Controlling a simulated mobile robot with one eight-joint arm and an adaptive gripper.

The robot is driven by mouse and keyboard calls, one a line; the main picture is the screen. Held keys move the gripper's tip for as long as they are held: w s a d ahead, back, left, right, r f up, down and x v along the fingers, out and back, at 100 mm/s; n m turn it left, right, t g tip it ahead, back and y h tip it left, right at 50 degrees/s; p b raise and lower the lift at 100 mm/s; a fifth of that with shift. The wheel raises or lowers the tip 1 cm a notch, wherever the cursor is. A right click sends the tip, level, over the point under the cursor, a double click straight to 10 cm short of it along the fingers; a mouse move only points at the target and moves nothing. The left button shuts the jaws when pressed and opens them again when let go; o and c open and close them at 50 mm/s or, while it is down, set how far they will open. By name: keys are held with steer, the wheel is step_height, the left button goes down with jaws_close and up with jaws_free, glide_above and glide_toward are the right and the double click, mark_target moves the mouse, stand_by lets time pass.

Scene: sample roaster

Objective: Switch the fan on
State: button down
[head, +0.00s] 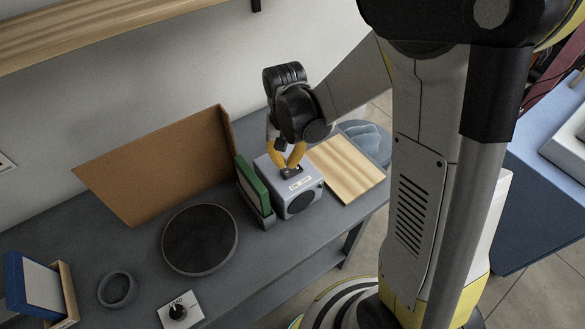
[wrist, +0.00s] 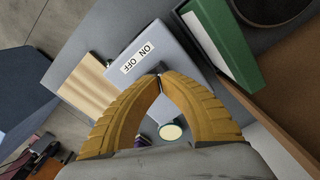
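The grey box (head: 276,182) labelled ON OFF, with a round dark grille on its front, looks like the fan; it stands on the dark table. Its label (head: 300,183) lies on the top face, beside a small dark switch (head: 290,171). My gripper (head: 289,165) points down at the switch, its yellow fingertips close above or touching it; I cannot tell which. In the wrist view, the fingertips (wrist: 160,77) meet with nothing seen between them, over the fan's top (wrist: 150,37) beside the label (wrist: 138,58).
A green book-like item (head: 254,184) stands close left of the fan, and a wooden board (head: 346,170) lies to the right. A brown panel (head: 160,165) stands behind a round dark tray (head: 234,242). A knob unit (head: 181,311) is near the front edge.

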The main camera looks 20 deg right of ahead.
mark_target(287, 172)
steer(key=shift+f+b, duration=1.7)
steer(key=shift+f, duration=0.2)
stand_by(0.7)
steer(key=shift+r+p, duration=2.55)
steer(key=shift+r, duration=1.05)
steer(key=s+d+r+n+t+b, duration=0.2)
steer(key=s+t+b, duration=0.5)
steer(key=s+b, duration=0.4)
steer(key=shift+s+r+n, duration=0.4)
steer(key=shift+r+n, duration=0.2)
steer(key=shift+r, duration=0.15)
